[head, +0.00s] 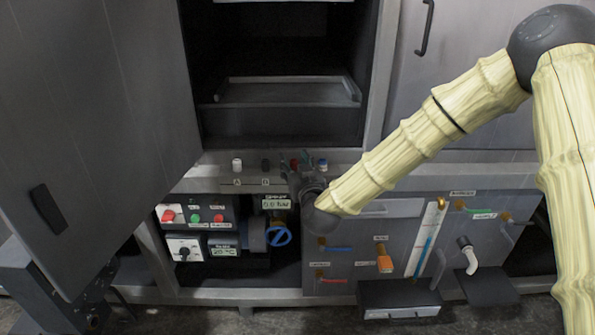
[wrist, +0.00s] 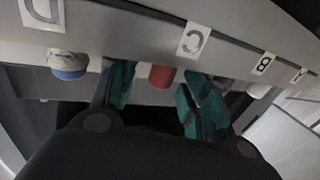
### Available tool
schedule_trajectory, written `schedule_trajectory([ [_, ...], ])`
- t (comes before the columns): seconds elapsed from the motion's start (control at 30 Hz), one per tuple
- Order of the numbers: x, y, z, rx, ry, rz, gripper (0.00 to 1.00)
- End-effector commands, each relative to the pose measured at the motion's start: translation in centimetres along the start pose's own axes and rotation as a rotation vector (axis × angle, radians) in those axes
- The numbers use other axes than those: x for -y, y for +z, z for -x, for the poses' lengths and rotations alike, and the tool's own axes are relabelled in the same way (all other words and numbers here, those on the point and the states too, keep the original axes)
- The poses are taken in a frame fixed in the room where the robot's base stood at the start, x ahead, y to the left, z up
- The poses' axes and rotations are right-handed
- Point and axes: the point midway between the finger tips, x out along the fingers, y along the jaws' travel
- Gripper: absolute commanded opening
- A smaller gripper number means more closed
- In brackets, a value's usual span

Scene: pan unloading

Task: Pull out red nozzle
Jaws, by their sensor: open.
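The red nozzle (wrist: 162,77) sits under the label C on the grey ledge in the wrist view. My gripper (wrist: 158,100) is open, with one teal finger on each side of the red nozzle. Gaps show between the nozzle and both fingers, so I see no grip on it. In the head view, the red nozzle (head: 294,163) shows small on the ledge, close to my gripper (head: 302,163), partly covered by it.
A blue-ended nozzle (wrist: 68,65) sits by label D. A white nozzle (head: 237,164) and a black nozzle (head: 265,165) stand left of the red one. A dark open cabinet (head: 285,125) is behind, and a large grey door (head: 95,120) stands open at left.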

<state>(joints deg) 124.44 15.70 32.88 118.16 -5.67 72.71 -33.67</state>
Motion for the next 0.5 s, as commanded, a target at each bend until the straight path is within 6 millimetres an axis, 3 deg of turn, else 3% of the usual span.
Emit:
schedule_trajectory([
  [0.4,0.02,0.02,-0.76,0.001,0.0,0.0,0.47],
  [0.43,0.02,0.02,-0.76,0.001,0.0,0.0,0.45],
  [0.5,0.02,0.02,-0.75,0.001,0.0,0.0,0.32],
])
